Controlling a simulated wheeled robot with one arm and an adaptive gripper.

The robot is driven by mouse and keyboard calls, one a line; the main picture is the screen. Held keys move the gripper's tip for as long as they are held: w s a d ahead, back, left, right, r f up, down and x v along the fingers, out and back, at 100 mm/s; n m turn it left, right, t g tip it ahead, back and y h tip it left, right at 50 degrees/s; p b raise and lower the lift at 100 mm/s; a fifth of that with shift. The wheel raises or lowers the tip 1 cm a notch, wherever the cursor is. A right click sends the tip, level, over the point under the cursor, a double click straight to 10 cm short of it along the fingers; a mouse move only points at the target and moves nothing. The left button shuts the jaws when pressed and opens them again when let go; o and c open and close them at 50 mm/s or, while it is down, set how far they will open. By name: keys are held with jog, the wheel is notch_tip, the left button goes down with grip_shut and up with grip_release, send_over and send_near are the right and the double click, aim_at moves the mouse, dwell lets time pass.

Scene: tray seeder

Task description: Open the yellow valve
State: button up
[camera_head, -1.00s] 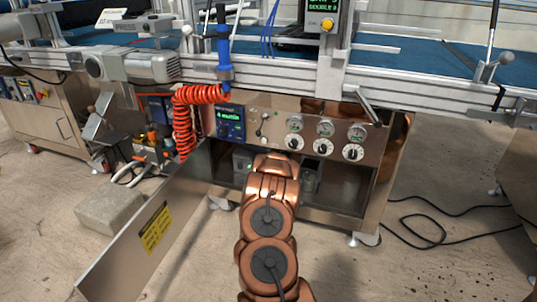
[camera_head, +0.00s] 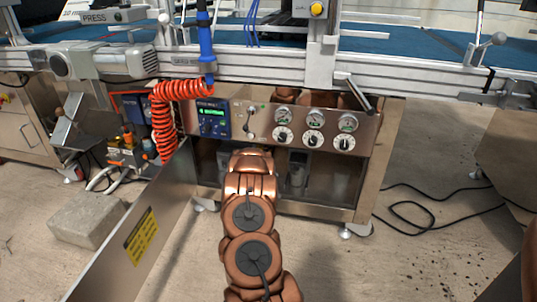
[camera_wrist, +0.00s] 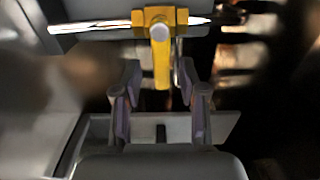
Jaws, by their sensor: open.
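The yellow valve (camera_wrist: 161,48) shows in the wrist view at the upper middle. It has a yellow handle hanging downward from a round pale hub, on a bright horizontal pipe. My gripper (camera_wrist: 160,95) is open, with its two fingers apart. The lower end of the yellow handle appears between and beyond the fingertips, and I cannot tell whether they touch it. In the head view my copper arm reaches into the open cabinet (camera_head: 358,185) under the control panel. My gripper and the valve are hidden there.
The control panel (camera_head: 265,127) with gauges and knobs hangs just above my arm. An open metal door (camera_head: 115,250) with a yellow label stands at the left. A coiled orange hose (camera_head: 163,120) hangs nearby, and a concrete block (camera_head: 88,218) lies on the floor. Black cable (camera_head: 420,210) lies right.

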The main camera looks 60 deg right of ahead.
jog(key=shift+w+d+r, duration=0.15)
jog(key=shift+d, duration=0.45)
grip_shut()
